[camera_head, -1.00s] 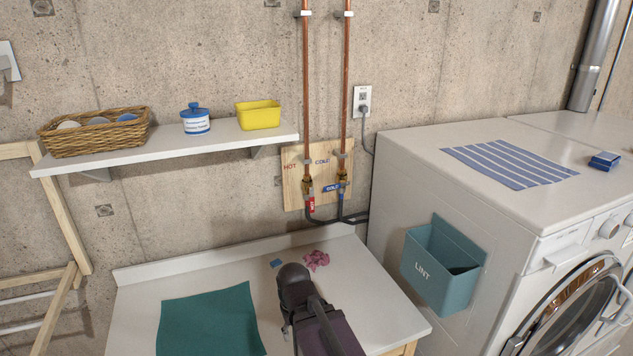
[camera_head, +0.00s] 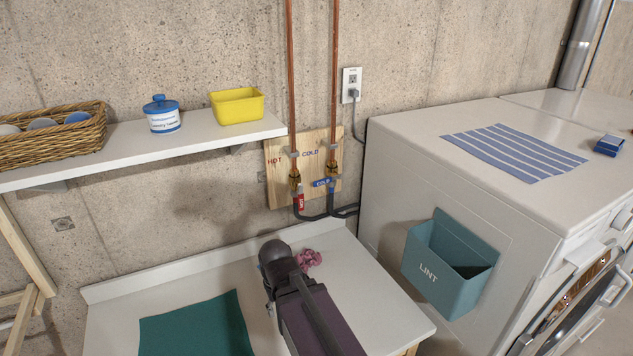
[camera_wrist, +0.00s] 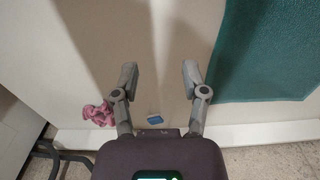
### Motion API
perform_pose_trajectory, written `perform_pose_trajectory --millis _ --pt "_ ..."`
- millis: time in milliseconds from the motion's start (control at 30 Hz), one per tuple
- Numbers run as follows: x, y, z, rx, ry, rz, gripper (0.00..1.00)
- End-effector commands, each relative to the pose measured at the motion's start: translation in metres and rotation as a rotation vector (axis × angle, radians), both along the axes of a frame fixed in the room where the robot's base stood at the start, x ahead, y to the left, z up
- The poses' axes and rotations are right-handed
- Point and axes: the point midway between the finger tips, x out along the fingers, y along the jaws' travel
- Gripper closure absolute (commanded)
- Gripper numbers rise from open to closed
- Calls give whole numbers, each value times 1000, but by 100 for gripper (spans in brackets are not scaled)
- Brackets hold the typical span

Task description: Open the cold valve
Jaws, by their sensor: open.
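The cold valve (camera_head: 323,183) has a blue handle marked COLD. It sits on the right copper pipe, in front of a wooden board (camera_head: 272,186) lettered HOT and COLD. The blue handle lies across the pipe. The hot valve (camera_head: 299,201), with a red handle, is on the left pipe, its handle along the pipe. In the wrist view, my gripper (camera_wrist: 159,82) is open and empty, its two fingers spread over the white counter. The valves are out of the wrist view. In the head view my arm is over the counter, below and in front of the valves, and hides the fingers.
The counter (camera_head: 385,292) bears a teal cloth (camera_head: 195,328), a pink crumpled thing (camera_head: 308,260) and a small blue item (camera_wrist: 155,119). A shelf (camera_head: 190,146) is left of the pipes. A lint bin (camera_head: 448,268) hangs on the washer side (camera_head: 385,190) at right.

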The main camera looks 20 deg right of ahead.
Motion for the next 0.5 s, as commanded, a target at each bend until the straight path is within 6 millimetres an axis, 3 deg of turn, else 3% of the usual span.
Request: perform_pose_trajectory --millis 200,233,500 --pt "0 0 0 0 0 0 43" --pt "0 0 0 0 0 0 37" --pt "9 -1 0 52 -20 -20 37"
